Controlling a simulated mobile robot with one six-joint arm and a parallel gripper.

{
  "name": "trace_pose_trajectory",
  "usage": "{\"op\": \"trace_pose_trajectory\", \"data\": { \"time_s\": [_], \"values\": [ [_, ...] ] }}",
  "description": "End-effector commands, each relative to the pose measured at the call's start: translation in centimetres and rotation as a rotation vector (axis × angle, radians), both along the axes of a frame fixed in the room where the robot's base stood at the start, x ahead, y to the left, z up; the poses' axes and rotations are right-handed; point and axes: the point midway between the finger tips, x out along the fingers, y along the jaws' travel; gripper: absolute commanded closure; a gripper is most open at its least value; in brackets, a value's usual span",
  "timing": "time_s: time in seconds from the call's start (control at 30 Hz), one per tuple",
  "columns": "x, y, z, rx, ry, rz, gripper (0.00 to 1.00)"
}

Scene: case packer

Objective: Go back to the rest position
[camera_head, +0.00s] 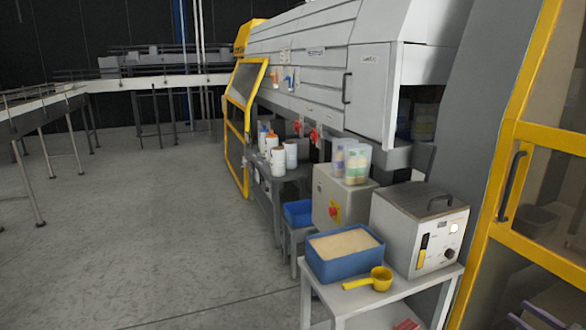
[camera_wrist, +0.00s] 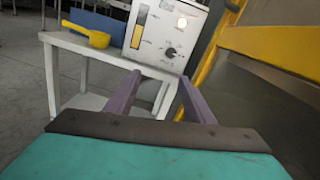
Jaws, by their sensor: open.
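My gripper (camera_wrist: 157,100) shows in the wrist view with its two purple fingers spread apart and nothing between them. It is in front of the white side table (camera_head: 345,294), near the grey control box (camera_head: 418,228), and does not touch either. A small part of what may be my gripper shows at the lower right edge of the head view. A yellow scoop (camera_head: 369,280) lies on the table's front; it also shows in the wrist view (camera_wrist: 93,38). A blue bin (camera_head: 345,265) filled with pale granular material stands behind the scoop.
A yellow-framed machine door (camera_head: 501,190) stands close on the right. The long grey machine (camera_head: 310,60) runs back, with bottles (camera_head: 277,160) on a shelf beside it. A conveyor (camera_head: 45,112) stands at the far left. The grey floor (camera_head: 150,230) in between is clear.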

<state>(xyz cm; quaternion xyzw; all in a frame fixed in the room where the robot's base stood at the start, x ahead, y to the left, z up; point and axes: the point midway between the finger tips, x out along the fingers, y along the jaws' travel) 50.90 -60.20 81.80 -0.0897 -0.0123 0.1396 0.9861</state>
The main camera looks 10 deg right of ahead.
Motion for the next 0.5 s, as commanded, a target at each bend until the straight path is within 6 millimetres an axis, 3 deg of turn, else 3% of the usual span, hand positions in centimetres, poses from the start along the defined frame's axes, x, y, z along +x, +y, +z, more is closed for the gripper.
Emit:
{"op": "trace_pose_trajectory", "data": {
  "time_s": [0.5],
  "values": [
    [4.5,7.3,-5.2,-0.081,0.094,0.115,0.51]
  ]
}}
